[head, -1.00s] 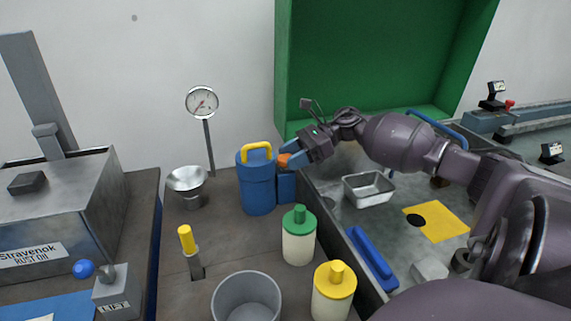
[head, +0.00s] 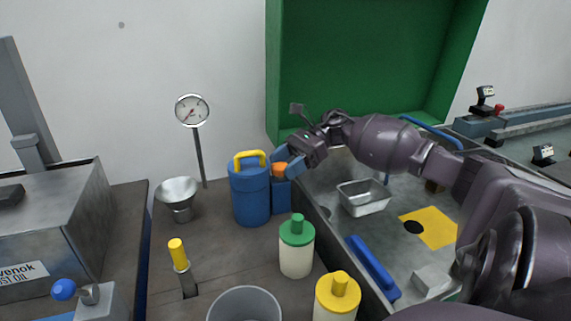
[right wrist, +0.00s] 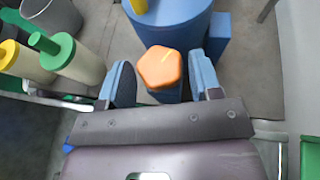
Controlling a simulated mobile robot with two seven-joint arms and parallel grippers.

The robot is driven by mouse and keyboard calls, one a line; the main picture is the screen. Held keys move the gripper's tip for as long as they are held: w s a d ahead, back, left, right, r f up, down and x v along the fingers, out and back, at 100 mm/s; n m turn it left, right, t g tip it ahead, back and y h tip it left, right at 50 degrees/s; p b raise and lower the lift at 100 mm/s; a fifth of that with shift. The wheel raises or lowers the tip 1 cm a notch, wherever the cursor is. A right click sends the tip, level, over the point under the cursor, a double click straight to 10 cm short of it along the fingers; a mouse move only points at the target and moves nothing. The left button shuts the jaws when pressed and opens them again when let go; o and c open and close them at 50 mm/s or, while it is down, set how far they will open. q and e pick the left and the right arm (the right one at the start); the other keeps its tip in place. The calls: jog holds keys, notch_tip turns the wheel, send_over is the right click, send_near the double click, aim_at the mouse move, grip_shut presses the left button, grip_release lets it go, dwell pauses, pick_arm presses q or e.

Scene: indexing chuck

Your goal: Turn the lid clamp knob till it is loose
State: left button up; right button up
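The lid clamp knob appears to be the orange, roughly five-sided knob (head: 280,169) on top of a small blue block (head: 281,194) beside the blue canister (head: 251,196) with a yellow handle. My right gripper (head: 283,160) is at the knob with its blue fingers apart. In the right wrist view the knob (right wrist: 160,68) is between the two fingers of the right gripper (right wrist: 163,70), with a narrow gap visible on the right side; contact on the left cannot be told. My left gripper is not in view.
A green-capped bottle (head: 296,250) and a yellow-capped bottle (head: 337,300) stand in front of the canister. A metal funnel cup (head: 178,197) and a dial gauge (head: 193,111) are to its left. A tray bench with a metal pan (head: 364,199) lies under my right arm.

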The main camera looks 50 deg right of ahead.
jog(key=shift+o, duration=0.8)
jog(key=v, duration=1)
jog(key=shift+s+d, duration=0.15)
jog(key=shift+d, duration=0.25)
